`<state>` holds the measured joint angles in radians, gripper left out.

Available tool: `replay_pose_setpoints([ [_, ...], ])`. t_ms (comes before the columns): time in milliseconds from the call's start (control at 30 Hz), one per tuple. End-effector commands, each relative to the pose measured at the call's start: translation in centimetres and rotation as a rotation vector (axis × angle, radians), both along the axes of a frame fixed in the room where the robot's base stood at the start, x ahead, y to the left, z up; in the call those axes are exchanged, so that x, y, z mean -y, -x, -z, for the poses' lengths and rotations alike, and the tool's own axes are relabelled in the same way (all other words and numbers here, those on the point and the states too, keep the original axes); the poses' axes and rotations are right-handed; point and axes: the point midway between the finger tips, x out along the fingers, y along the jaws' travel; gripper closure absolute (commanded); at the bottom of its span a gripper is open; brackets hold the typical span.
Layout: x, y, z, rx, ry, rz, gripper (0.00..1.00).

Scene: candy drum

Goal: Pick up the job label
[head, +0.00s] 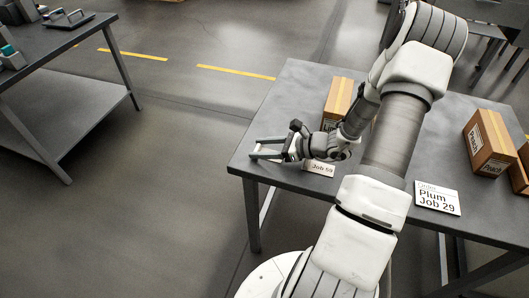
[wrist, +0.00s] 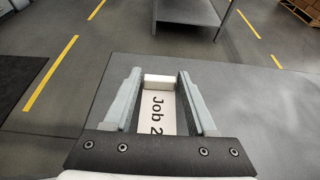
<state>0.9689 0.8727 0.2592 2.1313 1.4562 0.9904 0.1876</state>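A white job label (head: 320,168) lies near the left front edge of the grey table (head: 290,95), partly covered by my wrist. Its visible text looks like "Job 59" or "Job 29". In the wrist view a white label (wrist: 158,110) shows between my fingers with "Job 2" readable; the rest is hidden by the gripper body. A pale block-like end of it sits near the fingertips. My gripper (head: 254,149) is open and points left, low over the table. Its fingers stand apart on either side of the label; I cannot tell whether they touch it.
A second white card (head: 437,197) reading "Plum Job 29" lies on the table at right. A cardboard box (head: 338,100) stands behind my wrist, and another box (head: 488,143) stands at right. A separate bench (head: 50,40) is at far left, with clear floor between.

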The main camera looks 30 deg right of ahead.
Motion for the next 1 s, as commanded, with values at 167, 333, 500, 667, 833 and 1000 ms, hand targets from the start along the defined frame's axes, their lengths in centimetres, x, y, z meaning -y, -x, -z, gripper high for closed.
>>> replay_pose_setpoints([
  [167,0.0,0.0,0.0,0.0,0.0,0.0,0.77],
  [333,0.0,0.0,0.0,0.0,0.0,0.0,1.0],
  [500,0.0,0.0,0.0,0.0,0.0,0.0,1.0],
  [667,0.0,0.0,-0.6,0.001,0.001,-0.001,1.0],
  [833,0.0,0.0,-2.6,0.002,0.003,-0.002,1.0],
  [1000,1.9,-0.1,-5.4,0.004,0.005,0.003,1.0],
])
